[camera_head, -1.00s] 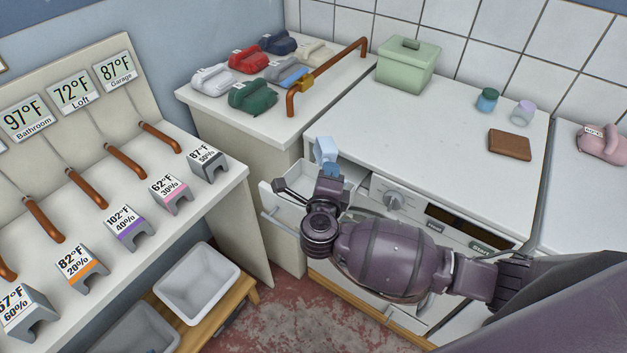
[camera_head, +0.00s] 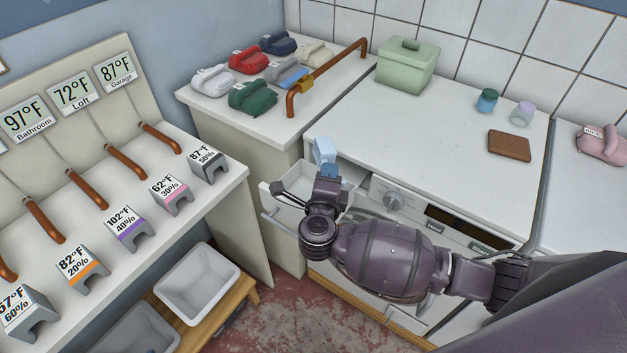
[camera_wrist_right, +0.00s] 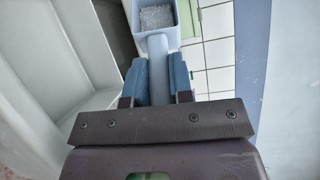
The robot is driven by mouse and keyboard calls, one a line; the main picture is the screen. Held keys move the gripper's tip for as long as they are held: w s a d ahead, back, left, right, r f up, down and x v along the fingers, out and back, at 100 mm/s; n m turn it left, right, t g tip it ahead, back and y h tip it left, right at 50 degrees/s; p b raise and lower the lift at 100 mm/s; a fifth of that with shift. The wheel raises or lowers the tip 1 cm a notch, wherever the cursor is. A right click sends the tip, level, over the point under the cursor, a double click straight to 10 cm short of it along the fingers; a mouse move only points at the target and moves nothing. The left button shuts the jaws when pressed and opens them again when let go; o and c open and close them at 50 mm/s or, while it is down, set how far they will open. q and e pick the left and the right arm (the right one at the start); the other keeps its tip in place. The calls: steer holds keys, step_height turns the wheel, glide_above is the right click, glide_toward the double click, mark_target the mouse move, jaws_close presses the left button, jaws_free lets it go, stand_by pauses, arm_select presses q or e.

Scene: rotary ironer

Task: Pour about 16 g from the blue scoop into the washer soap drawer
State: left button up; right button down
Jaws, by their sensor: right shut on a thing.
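The light blue scoop (camera_head: 323,149) is held up near the front left edge of the washer top. My right gripper (camera_head: 329,171) is shut on its handle; in the right wrist view the blue finger pads (camera_wrist_right: 159,82) are on both sides of the handle. In that view white grains lie in the scoop bowl (camera_wrist_right: 157,16). The white soap drawer (camera_head: 272,207) is pulled out of the washer front (camera_head: 430,205), below and left of the scoop; my wrist hides part of it. A white walled surface, apparently the drawer (camera_wrist_right: 55,60), fills the left of the wrist view. My left gripper is not in view.
A green box (camera_head: 407,68), two small jars (camera_head: 487,100) and a brown wallet-like item (camera_head: 509,146) stand on the washer top. A copper rail (camera_head: 330,72) and several coloured containers (camera_head: 252,97) occupy the counter at back left. The middle of the washer top is clear.

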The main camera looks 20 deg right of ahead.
steer(key=shift+a+n+h, duration=0.15)
steer(key=shift+n+h, duration=0.15)
steer(key=shift+n, duration=0.3)
stand_by(1.3)
steer(key=shift+s+a+n+t, duration=0.15)
steer(key=shift+s+n+t, duration=0.15)
steer(key=shift+s, duration=0.9)
steer(key=shift+s+a+r+n, duration=0.15)
steer(key=shift+s+n, duration=0.1)
steer(key=shift+s, duration=0.7)
steer(key=shift+s+a+f+n, duration=0.1)
steer(key=shift+s+n, duration=0.15)
steer(key=shift+s, duration=0.65)
steer(key=shift+n+t, duration=0.5)
steer(key=shift+n, duration=0.4)
steer(key=shift+w+r, duration=0.25)
steer(key=shift+w, duration=0.75)
steer(key=shift+w+r, duration=0.3)
steer(key=shift+w, duration=0.75)
steer(key=shift+w+r, duration=0.25)
steer(key=shift+w, duration=0.75)
steer(key=shift+a+n+t, duration=0.15)
steer(key=shift+n+t, duration=0.25)
steer(key=shift+n, duration=0.5)
